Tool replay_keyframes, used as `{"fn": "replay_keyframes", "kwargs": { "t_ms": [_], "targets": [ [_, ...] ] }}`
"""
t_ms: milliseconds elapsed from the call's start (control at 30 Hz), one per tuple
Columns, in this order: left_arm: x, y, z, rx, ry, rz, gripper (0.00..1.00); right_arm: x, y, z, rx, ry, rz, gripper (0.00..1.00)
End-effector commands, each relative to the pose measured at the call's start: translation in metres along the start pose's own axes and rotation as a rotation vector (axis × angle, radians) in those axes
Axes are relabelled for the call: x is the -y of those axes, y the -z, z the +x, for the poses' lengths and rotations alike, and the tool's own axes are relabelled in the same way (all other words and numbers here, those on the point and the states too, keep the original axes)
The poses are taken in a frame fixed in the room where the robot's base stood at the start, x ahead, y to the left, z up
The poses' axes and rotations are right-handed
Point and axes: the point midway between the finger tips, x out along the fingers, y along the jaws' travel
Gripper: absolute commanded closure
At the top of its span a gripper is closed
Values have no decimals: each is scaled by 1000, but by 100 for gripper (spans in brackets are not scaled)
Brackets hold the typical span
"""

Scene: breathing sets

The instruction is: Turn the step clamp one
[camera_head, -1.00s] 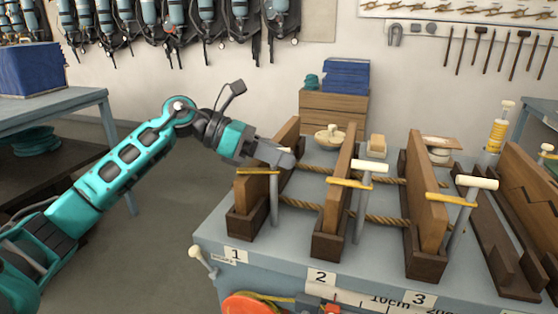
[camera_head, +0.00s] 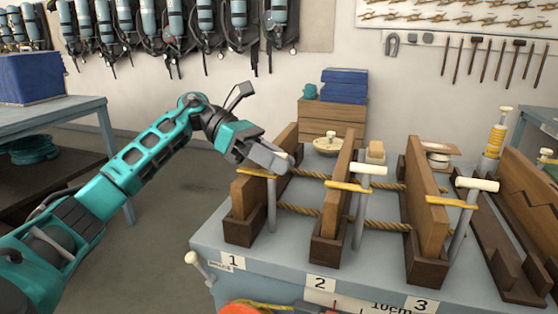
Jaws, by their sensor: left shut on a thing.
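Step clamp one (camera_head: 271,203) stands at the board above label 1 (camera_head: 231,262), at the left of the bench. It has a grey upright post and a yellow bar (camera_head: 252,172) at its upper part. My left gripper (camera_head: 277,161) is at the top of this clamp, shut on its handle, which the fingers mostly hide. Clamp two (camera_head: 363,205), with a white cross handle (camera_head: 371,169), stands at the middle board. Clamp three (camera_head: 461,220), also with a white handle (camera_head: 477,184), stands at the right board. My right gripper is not in view.
Wooden boards (camera_head: 339,185) stand in dark brown holders, with ropes (camera_head: 300,209) running between them. A wooden crate (camera_head: 331,115) with blue cloths is behind. A white-knobbed lever (camera_head: 193,258) sticks out at the bench's front left. The floor left of the bench is clear.

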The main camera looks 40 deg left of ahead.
Motion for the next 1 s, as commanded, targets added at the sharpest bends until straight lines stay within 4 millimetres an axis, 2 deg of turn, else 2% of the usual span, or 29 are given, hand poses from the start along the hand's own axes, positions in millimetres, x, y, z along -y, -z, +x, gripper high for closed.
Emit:
{"fn": "replay_keyframes", "kwargs": {
  "t_ms": [133,167,367,600,733,867,1000],
  "targets": [
    [0,0,0,-2,2,-1,100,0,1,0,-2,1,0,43],
    [0,0,0,-2,2,-1,74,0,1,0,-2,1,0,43],
    [0,0,0,-2,1,0,55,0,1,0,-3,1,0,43],
    [0,0,-1,-1,0,0,55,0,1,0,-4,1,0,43],
    [-1,0,-10,-2,-4,0,55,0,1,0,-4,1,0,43],
    [-1,0,-33,0,-5,-1,55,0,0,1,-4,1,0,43],
    [-1,-1,-67,0,-6,-1,55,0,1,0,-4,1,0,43]
  ]
}}
